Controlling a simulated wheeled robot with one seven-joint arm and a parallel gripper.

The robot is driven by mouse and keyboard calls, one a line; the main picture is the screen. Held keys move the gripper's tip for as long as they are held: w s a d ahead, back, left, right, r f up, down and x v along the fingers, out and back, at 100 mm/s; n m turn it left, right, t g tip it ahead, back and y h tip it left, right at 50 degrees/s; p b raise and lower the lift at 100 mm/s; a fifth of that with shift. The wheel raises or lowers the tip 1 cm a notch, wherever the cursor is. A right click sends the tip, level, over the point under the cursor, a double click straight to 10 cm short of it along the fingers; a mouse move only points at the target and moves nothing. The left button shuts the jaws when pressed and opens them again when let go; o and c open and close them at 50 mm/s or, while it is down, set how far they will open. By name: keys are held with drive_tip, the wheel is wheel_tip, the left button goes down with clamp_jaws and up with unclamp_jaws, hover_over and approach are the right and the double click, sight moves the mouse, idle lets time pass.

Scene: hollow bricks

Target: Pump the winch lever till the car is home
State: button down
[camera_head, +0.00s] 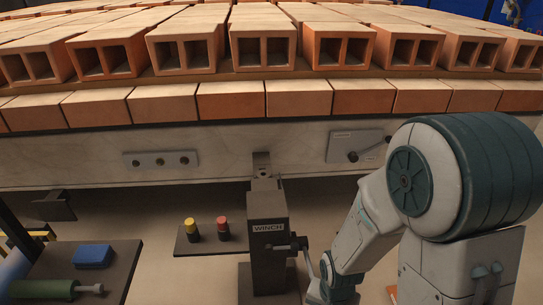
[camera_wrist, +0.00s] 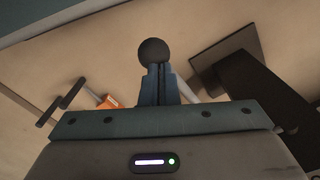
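The winch (camera_head: 268,245) is a dark upright post labelled WINCH, standing in front of the brick car (camera_head: 225,150). Its lever (camera_head: 309,262) comes off the right side of the post and slopes down towards my arm. In the wrist view, a dark round knob (camera_wrist: 153,51) sits at the tips of my gripper (camera_wrist: 158,78). The two fingers are close together, shut on the lever just below the knob. My wrist hides the lever's lower end in the head view. The car carries rows of hollow orange bricks (camera_head: 265,52).
A small shelf (camera_head: 208,249) left of the winch holds a yellow button (camera_head: 191,229) and a red button (camera_head: 223,228). A dark table (camera_head: 115,270) at lower left holds a blue box (camera_head: 93,256) and a green roller (camera_head: 45,289). A plate with a handle (camera_head: 356,146) is on the car's side.

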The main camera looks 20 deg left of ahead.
drive_tip(key=shift+r, duration=0.1)
idle(0.4)
drive_tip(key=r+p, duration=0.3)
drive_tip(key=r, duration=0.1)
drive_tip(key=shift+w+a+p, duration=0.1)
drive_tip(key=shift+w+p, duration=0.25)
drive_tip(key=shift+p, duration=0.05)
drive_tip(key=w+a+r+p, duration=0.3)
drive_tip(key=w+r+p, duration=0.5)
drive_tip(key=r+p, duration=0.4)
drive_tip(key=shift+w+r, duration=0.25)
drive_tip(key=shift+r, duration=0.35)
idle(0.4)
